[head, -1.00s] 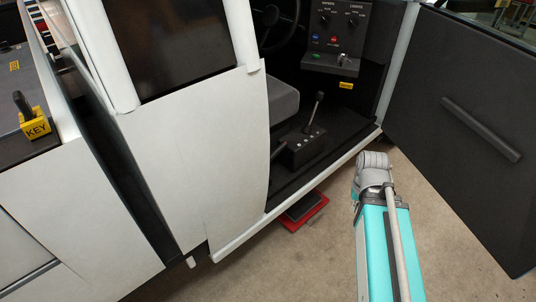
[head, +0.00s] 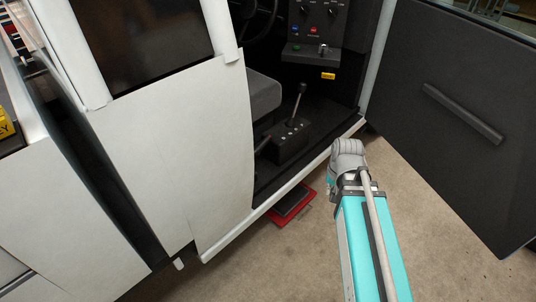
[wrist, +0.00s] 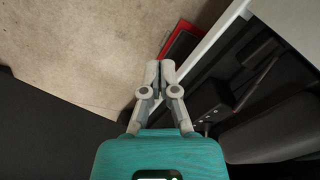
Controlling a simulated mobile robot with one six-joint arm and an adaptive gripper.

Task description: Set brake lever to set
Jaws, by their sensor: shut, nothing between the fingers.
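Two levers stand on a black console (head: 291,143) on the cab floor, beside the seat. One is upright with a pale shaft and dark knob (head: 301,94); the other is a short dark lever (head: 263,143) low at the console's left end. I cannot tell for certain which is the brake lever. The console also shows at the right of the wrist view (wrist: 210,102). My gripper (wrist: 159,66) is shut and empty, outside the cab over the floor, apart from both levers. In the head view my arm hides its fingers.
The cab doorway is open between a white body panel (head: 180,150) and an open dark door (head: 450,150) at right. A white sill (head: 285,190) edges the cab floor. A red-edged step or mat (head: 292,203) lies below it. A control panel (head: 318,25) is inside.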

